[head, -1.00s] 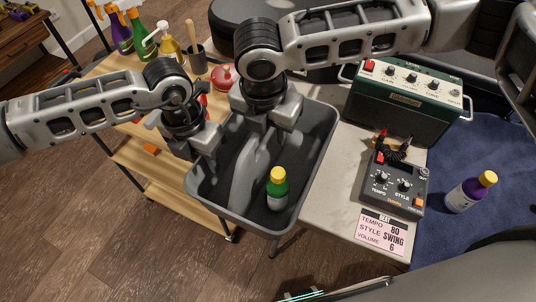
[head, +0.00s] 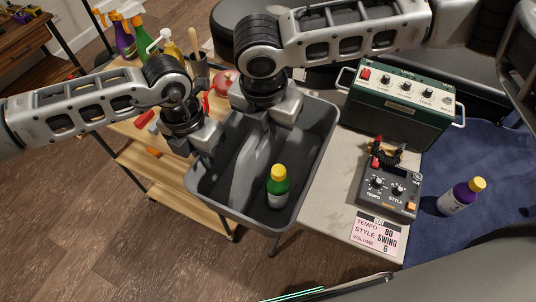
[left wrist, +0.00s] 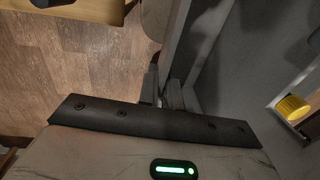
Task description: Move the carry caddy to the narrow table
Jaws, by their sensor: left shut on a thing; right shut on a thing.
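The carry caddy is a grey open tub (head: 322,150) in the middle of the head view. A green bottle with a yellow cap (head: 277,187) stands inside it. My left gripper (head: 203,147) is shut on the caddy's left wall. In the left wrist view, its fingers (left wrist: 170,98) close on the grey rim, and the yellow cap (left wrist: 292,107) shows at right. My right gripper (head: 272,112) is shut at the caddy's far side; its fingertips are partly hidden. A narrow, pale-topped table (head: 335,205) is right of the caddy. Whether the caddy rests on anything is unclear.
A green amplifier (head: 400,105), a dark pedal (head: 390,185) and a pink card (head: 375,234) occupy the pale table. A wooden cart (head: 175,190) with spray bottles (head: 125,38) stands left. A purple bottle (head: 462,196) is at right on blue cloth.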

